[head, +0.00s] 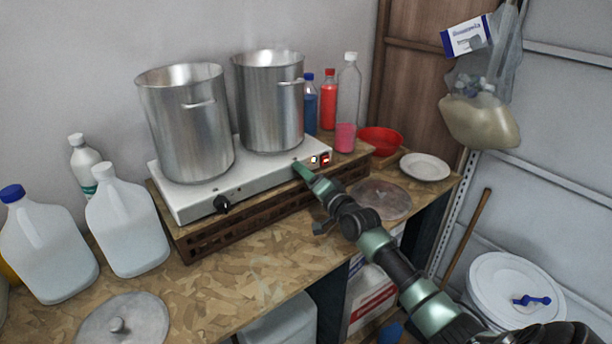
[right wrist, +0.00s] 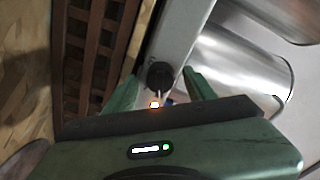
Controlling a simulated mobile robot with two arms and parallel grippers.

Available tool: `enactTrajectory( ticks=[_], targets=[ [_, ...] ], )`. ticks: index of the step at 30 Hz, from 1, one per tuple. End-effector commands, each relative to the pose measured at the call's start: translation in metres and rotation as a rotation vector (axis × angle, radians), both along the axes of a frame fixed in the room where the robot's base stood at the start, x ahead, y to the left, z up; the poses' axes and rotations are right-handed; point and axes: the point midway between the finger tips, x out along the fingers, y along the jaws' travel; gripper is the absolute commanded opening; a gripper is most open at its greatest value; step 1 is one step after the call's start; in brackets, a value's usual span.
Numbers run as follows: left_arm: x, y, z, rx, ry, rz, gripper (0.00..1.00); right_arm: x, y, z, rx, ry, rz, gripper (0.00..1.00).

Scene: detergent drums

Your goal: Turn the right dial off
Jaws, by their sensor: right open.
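A white two-burner hot plate (head: 190,208) stands on a brown slatted crate on the workbench. Its left black dial (head: 222,204) shows on the front face. The right dial is hidden behind my right gripper (head: 300,167) in the head view. In the right wrist view, a black dial (right wrist: 160,74) with a light pointer line lies between the two green fingers of my right gripper (right wrist: 163,80). The fingers are open on either side of it; I cannot tell whether they touch it. A small orange light glows near the dial. My left gripper is not in view.
Two steel pots (head: 190,135) (head: 270,110) stand on the hot plate. A lit red switch (head: 325,159) is right of my gripper. Jugs (head: 125,225) stand left, bottles (head: 347,105) and a red bowl (head: 380,140) behind right. The bench front has free room.

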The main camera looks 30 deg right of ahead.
Motion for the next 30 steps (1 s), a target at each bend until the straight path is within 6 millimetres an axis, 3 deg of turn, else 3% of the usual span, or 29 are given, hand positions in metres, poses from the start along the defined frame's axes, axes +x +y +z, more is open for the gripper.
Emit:
enactTrajectory(
  ticks=[4, 10, 20, 30],
  targets=[
    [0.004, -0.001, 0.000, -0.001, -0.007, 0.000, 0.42, 0.000, 0.000, 0.000, 0.000, 0.000, 0.000, 0.55],
    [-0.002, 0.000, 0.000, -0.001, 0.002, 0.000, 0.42, 0.000, 0.000, 0.000, 0.000, 0.000, 0.000, 0.00],
    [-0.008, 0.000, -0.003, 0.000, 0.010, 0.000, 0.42, 0.000, 0.000, -0.001, -0.036, -0.002, 0.001, 0.00],
    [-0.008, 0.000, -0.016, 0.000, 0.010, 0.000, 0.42, 0.000, 0.000, -0.004, -0.254, -0.020, 0.001, 0.00]
  ],
)
